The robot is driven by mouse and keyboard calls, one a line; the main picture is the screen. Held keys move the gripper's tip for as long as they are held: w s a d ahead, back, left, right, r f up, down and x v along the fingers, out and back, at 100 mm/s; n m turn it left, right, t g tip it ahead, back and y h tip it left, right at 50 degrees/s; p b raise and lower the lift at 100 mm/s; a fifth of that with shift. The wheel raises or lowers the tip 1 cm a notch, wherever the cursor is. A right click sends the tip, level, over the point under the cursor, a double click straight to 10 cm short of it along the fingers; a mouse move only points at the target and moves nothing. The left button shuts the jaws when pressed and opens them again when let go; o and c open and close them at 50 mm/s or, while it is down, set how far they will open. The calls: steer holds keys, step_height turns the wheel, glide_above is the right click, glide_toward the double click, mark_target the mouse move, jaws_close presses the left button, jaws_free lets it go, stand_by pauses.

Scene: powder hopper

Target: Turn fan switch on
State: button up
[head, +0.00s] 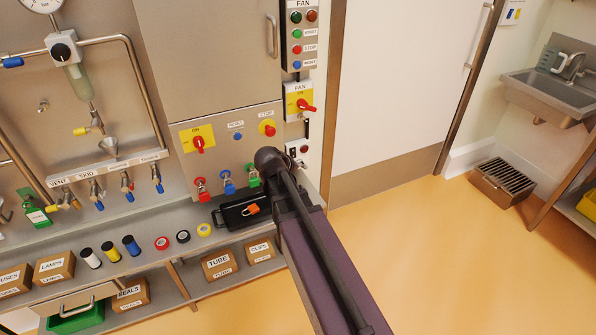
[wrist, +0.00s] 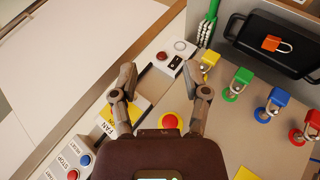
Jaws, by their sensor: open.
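The fan switch is a red rotary handle (head: 307,106) on a yellow-and-white plate (head: 291,104) labelled FAN, right of the steel cabinet. The handle points to the right, slightly downward. In the wrist view the FAN label (wrist: 107,131) and part of the yellow plate show beside the left finger, and the handle is hidden. My gripper (wrist: 160,80) is open and empty, its fingers spread over the strip beside the switch. In the head view my arm hides the gripper fingers. I cannot tell whether a finger touches the switch.
Above the switch is a FAN button box (head: 298,35). Below it is a small box with a red button (head: 303,150). A yellow-ringed red stop button (wrist: 170,121) is close to my gripper. Coloured padlocks (head: 228,181) hang left. The white door (head: 395,80) is right.

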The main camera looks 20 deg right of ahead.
steer(key=s+a+f+g+y, duration=0.2)
steer(key=s+a+y, duration=0.1)
steer(key=s+a, duration=0.3)
steer(key=s+a+f+m+g+y, duration=0.1)
steer(key=s+a+f+g+y, duration=0.1)
steer(key=s+a, duration=0.5)
steer(key=s+f+y, duration=0.1)
steer(key=y, duration=0.1)
steer(key=shift+s+f+g+y, duration=0.15)
steer(key=shift+s+g+y, duration=0.15)
steer(key=shift+s, duration=0.05)
steer(key=shift+d, duration=0.15)
